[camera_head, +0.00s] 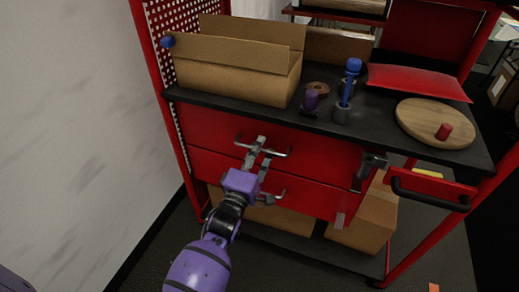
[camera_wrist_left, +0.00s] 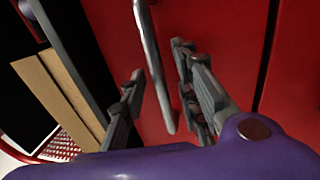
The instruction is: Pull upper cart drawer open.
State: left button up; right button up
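The red cart's upper drawer (camera_head: 212,127) looks closed, its front under the black worktop. Its grey bar handle (camera_head: 279,154) is partly covered by my left gripper (camera_head: 257,150). In the left wrist view, the handle (camera_wrist_left: 152,62) runs between the two spread fingers of the left gripper (camera_wrist_left: 160,98). The fingers are apart, with visible gaps to the bar on both sides, so the gripper is open around the handle. The lower drawer (camera_head: 312,194) is below, with its own handle (camera_head: 280,195).
A black-gripped cart handle (camera_head: 430,197) juts out right. A white wall (camera_head: 70,120) is left.

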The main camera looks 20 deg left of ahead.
jog(key=shift+w+r, duration=0.15)
pick_arm(q)
grip_shut()
dwell(0.4)
jog(key=s+p, duration=0.7)
jog(key=s, duration=1.8)
jog(key=shift+s+a, duration=0.35)
jog(key=shift+a, duration=0.1)
pick_arm(e)
notch_tip(320, 180, up, 6)
jog(key=w+d, duration=0.1)
jog(key=shift+w+t, duration=0.15)
jog(key=shift+t, duration=0.15)
jog(key=shift+w, duration=0.2)
